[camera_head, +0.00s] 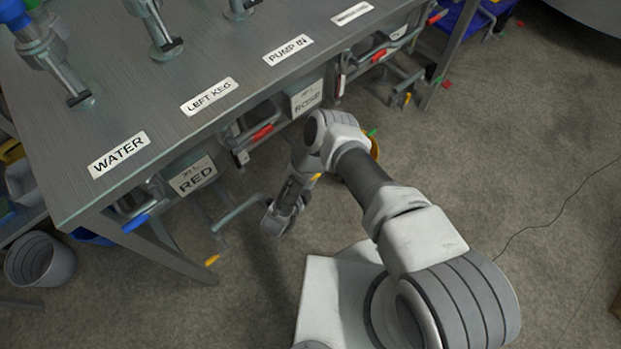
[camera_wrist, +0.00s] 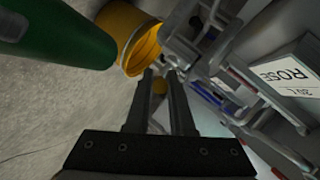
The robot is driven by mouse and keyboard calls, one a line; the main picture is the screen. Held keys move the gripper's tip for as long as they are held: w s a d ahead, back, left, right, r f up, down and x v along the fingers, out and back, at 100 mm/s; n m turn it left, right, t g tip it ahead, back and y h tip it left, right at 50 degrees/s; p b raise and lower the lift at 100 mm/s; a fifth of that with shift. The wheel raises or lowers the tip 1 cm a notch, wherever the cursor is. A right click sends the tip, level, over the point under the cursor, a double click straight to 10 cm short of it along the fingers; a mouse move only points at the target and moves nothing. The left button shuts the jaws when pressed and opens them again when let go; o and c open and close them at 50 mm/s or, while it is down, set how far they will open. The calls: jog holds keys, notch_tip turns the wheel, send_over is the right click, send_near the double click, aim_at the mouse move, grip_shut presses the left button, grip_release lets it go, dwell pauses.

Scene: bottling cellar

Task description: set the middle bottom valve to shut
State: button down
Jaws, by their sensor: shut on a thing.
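I take this to be the middle bottom valve's handle. Most of it is hidden between and behind the fingers. In the head view my arm reaches under the table edge below the ROSE sign (camera_head: 306,98) and covers most of that valve. A small yellow spot (camera_head: 316,177) shows beside my arm; I cannot tell whether it is the handle. The fingers are not clear there. Whether the valve stands open or shut cannot be told.
Other yellow-tipped bottom handles show at the left (camera_head: 212,260) and right (camera_head: 407,98). Red handles (camera_head: 262,132) and a blue handle (camera_head: 135,223) sit higher up. A yellow bucket (camera_wrist: 130,38) and green cylinder (camera_wrist: 60,35) are close to my fingers. Floor at right is mostly clear.

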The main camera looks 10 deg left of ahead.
jog(key=shift+w, duration=0.15)
jog(key=c, duration=0.8)
grip_release()
jog(key=p+v, duration=0.6)
jog(key=v, duration=1.1)
jog(key=shift+s, duration=0.3)
